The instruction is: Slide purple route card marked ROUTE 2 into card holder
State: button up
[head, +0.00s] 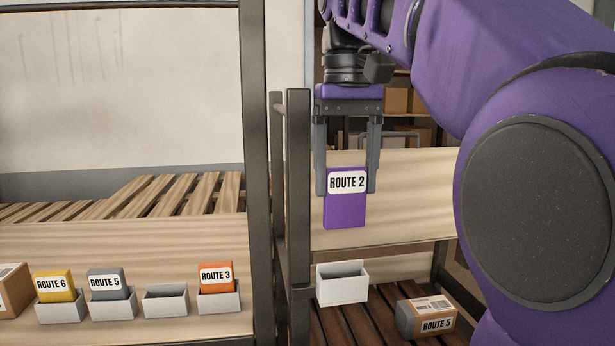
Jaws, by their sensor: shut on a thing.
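The purple card (345,212) marked ROUTE 2 is upright in my gripper (347,188). The two fingers are shut on its left and right edges. The card hangs above a white open-topped card holder (342,288), with a clear gap between the card's lower edge and the holder's rim. This holder looks empty and is fixed at the front of the slatted rack on the right. Another empty holder (166,304) stands on the left shelf between the grey and orange cards.
On the left shelf, holders carry a yellow ROUTE 6 card (54,285), a grey ROUTE 5 card (108,283) and an orange ROUTE 3 card (216,276). Dark posts (298,190) stand left of my gripper. A ROUTE 5 box (427,318) lies right of the white holder.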

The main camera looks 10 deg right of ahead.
aim_at(345, 228)
jog(key=shift+s+f+b, duration=0.1)
jog(key=shift+f+b, duration=0.2)
jog(key=shift+f, duration=2.4)
jog(key=shift+f, duration=0.25)
jog(key=shift+f+b, duration=1.25)
jog(key=shift+f, duration=1)
jog(key=o, duration=1.3)
jog(key=shift+c, duration=0.2)
